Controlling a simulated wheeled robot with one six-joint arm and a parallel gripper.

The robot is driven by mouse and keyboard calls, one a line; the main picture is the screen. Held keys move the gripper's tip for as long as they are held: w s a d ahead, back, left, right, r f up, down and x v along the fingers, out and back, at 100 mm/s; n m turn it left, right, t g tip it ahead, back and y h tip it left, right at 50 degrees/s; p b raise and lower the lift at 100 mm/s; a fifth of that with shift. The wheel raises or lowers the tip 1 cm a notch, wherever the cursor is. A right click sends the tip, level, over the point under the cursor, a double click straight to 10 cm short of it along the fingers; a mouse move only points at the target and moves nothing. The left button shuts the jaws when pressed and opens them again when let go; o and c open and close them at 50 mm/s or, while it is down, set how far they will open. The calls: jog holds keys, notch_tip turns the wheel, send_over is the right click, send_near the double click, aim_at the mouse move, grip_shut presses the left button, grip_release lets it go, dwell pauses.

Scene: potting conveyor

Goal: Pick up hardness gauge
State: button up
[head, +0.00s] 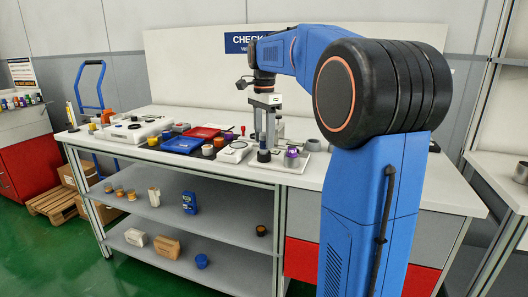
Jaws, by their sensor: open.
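I cannot tell for certain which thing is the hardness gauge. A small blue handheld device (189,203) with a light face stands on the upper shelf under the bench. A dark round-topped piece (264,155) and a grey piece with a purple top (292,157) stand on the bench below my arm. My gripper (264,92) hangs down over the bench, in front of the blue "CHECK" sign. It is open, small in view, and its fingertips blend with a grey upright frame (256,122) below it. I see nothing held.
The white bench (312,178) carries a blue tray (183,146), a red tray (202,132) and a white disc plate (235,152). Shelves below (225,210) hold several jars and boxes. My blue arm hides the bench's right part. A red cabinet (28,165) stands left.

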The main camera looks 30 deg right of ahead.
jog(key=shift+c, duration=0.3)
grip_shut()
jog(key=shift+r, duration=0.15)
